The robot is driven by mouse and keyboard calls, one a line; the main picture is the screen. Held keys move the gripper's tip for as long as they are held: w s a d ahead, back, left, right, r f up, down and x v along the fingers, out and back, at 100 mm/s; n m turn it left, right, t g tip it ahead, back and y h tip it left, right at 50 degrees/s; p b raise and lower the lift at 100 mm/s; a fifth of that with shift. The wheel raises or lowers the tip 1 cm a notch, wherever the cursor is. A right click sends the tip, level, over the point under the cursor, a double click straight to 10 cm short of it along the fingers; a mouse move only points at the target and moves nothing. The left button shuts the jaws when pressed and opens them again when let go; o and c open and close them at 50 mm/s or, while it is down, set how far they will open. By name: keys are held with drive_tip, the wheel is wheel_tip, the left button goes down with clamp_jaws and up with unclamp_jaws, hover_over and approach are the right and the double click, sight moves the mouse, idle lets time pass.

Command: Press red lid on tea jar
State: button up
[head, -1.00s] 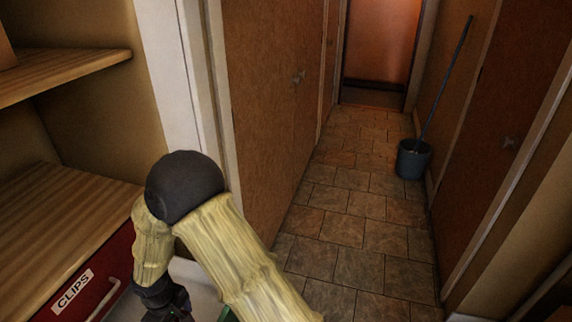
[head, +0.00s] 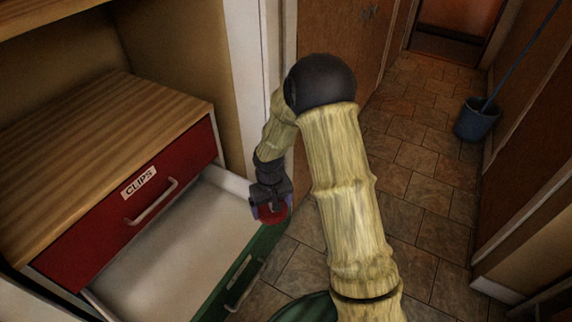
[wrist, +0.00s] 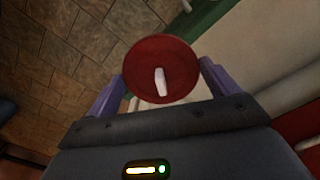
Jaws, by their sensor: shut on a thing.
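My gripper (head: 270,208) holds a round red lid (head: 274,215) above the right end of an open drawer. In the wrist view the purple fingers of my gripper (wrist: 161,75) stand on either side of the red lid (wrist: 150,55), shut on it. The lid is a flat disc facing the wrist camera, with a short white strip near its middle. I cannot make out a tea jar in either view.
The open drawer (head: 175,262) has a green front (head: 240,280) and a pale interior that looks empty. Above it is a shut red drawer (head: 130,205) labelled CLIPS. A dark green rounded thing (head: 300,308) shows at the bottom edge. A blue bucket (head: 477,120) stands in the tiled corridor.

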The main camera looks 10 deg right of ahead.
drive_tip(key=w+d+f+m+b, duration=0.1)
drive_tip(key=d+f+m+b, duration=0.3)
drive_tip(key=d+f, duration=0.45)
drive_tip(key=s+f+p, duration=0.4)
drive_tip(key=s+p, duration=0.1)
drive_tip(key=p, duration=1.1)
drive_tip(key=shift+s+d+n, duration=0.35)
drive_tip(key=shift+n, duration=0.05)
